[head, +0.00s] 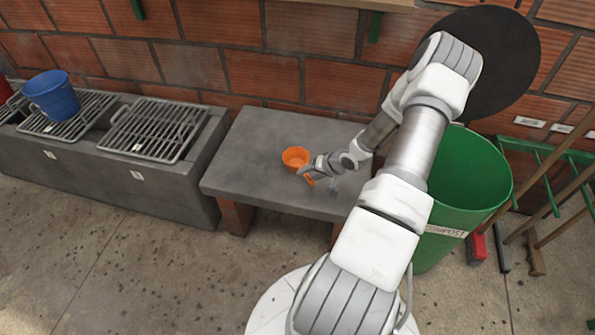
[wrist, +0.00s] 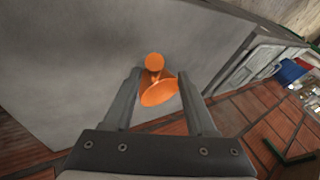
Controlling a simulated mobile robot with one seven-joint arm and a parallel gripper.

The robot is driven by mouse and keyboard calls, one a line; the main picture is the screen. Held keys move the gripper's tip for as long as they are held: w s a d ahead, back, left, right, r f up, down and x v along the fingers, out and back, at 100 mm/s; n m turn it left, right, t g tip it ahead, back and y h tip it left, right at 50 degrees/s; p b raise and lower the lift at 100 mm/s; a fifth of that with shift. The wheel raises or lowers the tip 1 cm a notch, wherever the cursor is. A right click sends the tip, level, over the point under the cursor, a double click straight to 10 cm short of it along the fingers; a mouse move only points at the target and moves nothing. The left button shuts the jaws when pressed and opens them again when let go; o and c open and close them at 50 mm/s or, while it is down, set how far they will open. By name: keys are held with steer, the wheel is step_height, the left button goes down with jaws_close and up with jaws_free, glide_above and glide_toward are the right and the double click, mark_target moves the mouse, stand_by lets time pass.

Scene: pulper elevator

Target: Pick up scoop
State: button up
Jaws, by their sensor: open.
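The orange scoop (head: 295,157) sits on the grey concrete bench (head: 240,165) in the head view. Its cup is at the left and its short handle points toward the lower right. My gripper (head: 308,172) is at the scoop's handle side, low over the bench. In the wrist view the scoop (wrist: 158,92) shows between and beyond the two fingers of my gripper (wrist: 158,85). The fingers are apart. I cannot tell whether either finger touches the handle.
A green compost bin (head: 465,185) stands right of the bench. Left of the bench is a grey counter with metal grates (head: 155,128) and a blue bucket (head: 52,96). A brick wall runs behind. Long-handled tools lean at the right. The bench's left part is clear.

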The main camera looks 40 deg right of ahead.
steer(key=shift+w+a+f, duration=0.1)
steer(key=shift+w+f, duration=0.25)
steer(key=shift+f, duration=0.15)
steer(key=b+x, duration=0.1)
steer(key=x, duration=0.1)
steer(key=b+x, duration=0.2)
steer(key=x, duration=0.1)
steer(key=shift+s+d+f, duration=0.2)
steer(key=shift+f, duration=0.15)
steer(key=shift+r, duration=0.1)
jaws_close()
